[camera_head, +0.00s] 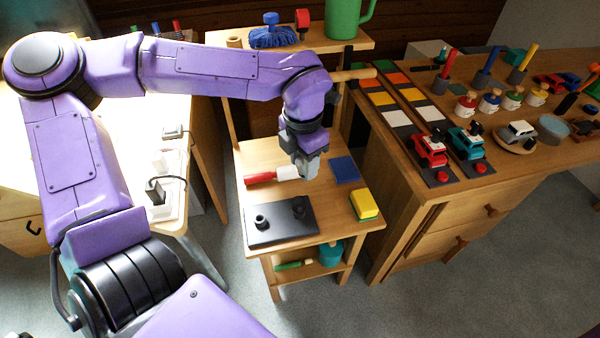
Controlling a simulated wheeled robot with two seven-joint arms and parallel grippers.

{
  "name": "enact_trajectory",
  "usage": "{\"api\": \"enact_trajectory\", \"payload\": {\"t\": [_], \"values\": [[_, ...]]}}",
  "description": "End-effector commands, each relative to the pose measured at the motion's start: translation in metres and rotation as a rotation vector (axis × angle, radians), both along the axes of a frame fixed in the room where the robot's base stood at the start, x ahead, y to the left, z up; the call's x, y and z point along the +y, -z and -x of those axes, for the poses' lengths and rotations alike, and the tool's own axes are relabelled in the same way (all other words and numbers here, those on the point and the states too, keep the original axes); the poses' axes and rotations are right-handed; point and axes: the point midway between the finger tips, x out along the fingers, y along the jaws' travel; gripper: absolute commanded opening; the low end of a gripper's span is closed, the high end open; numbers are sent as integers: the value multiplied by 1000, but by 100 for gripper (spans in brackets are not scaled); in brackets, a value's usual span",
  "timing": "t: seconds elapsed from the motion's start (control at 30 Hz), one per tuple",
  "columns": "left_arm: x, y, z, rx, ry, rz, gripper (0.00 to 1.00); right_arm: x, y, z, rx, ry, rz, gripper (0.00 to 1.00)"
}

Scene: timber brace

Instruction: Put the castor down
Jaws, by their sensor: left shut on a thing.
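My left gripper (309,172) reaches over the small wooden stand (262,153), pointing down. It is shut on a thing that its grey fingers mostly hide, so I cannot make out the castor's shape. A black plate (280,232) lies at the stand's front left. Two small black upright pieces, one on the left (261,221) and one on the right (298,209), stand on it. A red-handled tool with a white end (262,177) lies behind the plate, its white end beside the gripper in the picture. I cannot tell whether they touch. My right gripper is out of view.
A blue square (345,169) and a yellow block (364,205) are on the stand's right side. A green jug (346,17) and blue brush (273,33) stand on its upper shelf. The right-hand bench (520,165) holds toy cars and several pots.

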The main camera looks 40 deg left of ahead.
Motion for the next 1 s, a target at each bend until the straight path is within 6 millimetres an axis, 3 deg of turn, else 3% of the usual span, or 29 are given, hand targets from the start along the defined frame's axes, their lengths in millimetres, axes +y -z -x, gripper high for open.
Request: {"api": "enact_trajectory", "payload": {"t": [0.03, 0.2, 0.3, 0.47, 0.57, 0.83, 1.0], "values": [[6, 19, 7, -6, -160, 2, 4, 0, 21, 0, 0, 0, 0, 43], [19, 47, 31, -13, -735, -6, 4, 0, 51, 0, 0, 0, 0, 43], [22, 57, 42, -15, -976, -11, 4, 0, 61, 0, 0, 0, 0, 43], [24, 64, 46, -15, -1159, -19, 4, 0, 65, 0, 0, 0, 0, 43], [28, 72, 30, -13, -1183, -24, 4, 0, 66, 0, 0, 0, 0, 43], [43, 107, -44, -14, -1178, -23, 4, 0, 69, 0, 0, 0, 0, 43], [49, 144, -71, -13, -1174, -22, 4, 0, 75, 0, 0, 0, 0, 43]]}}
